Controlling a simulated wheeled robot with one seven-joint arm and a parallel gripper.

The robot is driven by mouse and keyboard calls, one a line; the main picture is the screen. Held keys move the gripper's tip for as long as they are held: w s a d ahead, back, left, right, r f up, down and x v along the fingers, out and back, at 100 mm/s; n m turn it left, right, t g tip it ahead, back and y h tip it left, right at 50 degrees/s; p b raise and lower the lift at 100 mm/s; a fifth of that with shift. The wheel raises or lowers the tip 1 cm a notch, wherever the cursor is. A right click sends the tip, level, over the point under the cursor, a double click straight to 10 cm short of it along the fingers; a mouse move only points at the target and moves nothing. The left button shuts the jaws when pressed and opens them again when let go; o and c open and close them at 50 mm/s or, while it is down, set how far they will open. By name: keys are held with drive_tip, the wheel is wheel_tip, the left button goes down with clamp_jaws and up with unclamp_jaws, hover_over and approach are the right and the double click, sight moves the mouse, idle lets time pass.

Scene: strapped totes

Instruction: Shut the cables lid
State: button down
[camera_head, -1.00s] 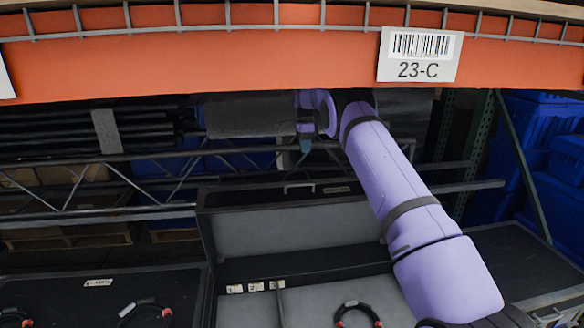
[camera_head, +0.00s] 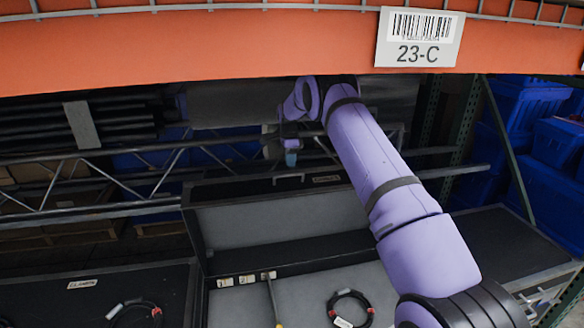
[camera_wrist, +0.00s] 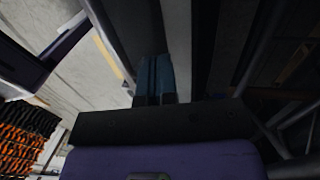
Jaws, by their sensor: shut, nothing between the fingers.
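The open tote (camera_head: 235,300) stands at bottom centre in the head view. Its lid (camera_head: 280,222) is raised, standing up at the back with its pale inner side facing me. A handle (camera_head: 290,179) and a small label (camera_head: 327,179), too small to read surely, are at the lid's top edge. My gripper (camera_head: 290,158) is just above that edge near the handle; I cannot tell whether it touches. In the wrist view my gripper's blue fingers (camera_wrist: 154,80) are together with nothing between them. The handle is not clear in that dark view.
A coiled cable (camera_head: 350,309) and numbered tags (camera_head: 247,280) are in the tote. A black labelled surface (camera_head: 60,300) lies left, and another dark one (camera_head: 500,245) right. An orange beam (camera_head: 200,50) crosses above my arm. Metal rails (camera_head: 90,212) run behind, with blue bins (camera_head: 530,110) at right.

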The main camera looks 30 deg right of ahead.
sight(292, 180)
drive_tip(key=shift+s+a, duration=0.2)
drive_tip(key=shift+s, duration=0.35)
drive_tip(key=shift+s+a+f, duration=0.15)
drive_tip(key=shift+s+f, duration=0.05)
drive_tip(key=shift+s, duration=0.25)
drive_tip(key=shift+s+a+f, duration=0.1)
drive_tip(key=shift+s+f, duration=0.05)
drive_tip(key=shift+s, duration=0.3)
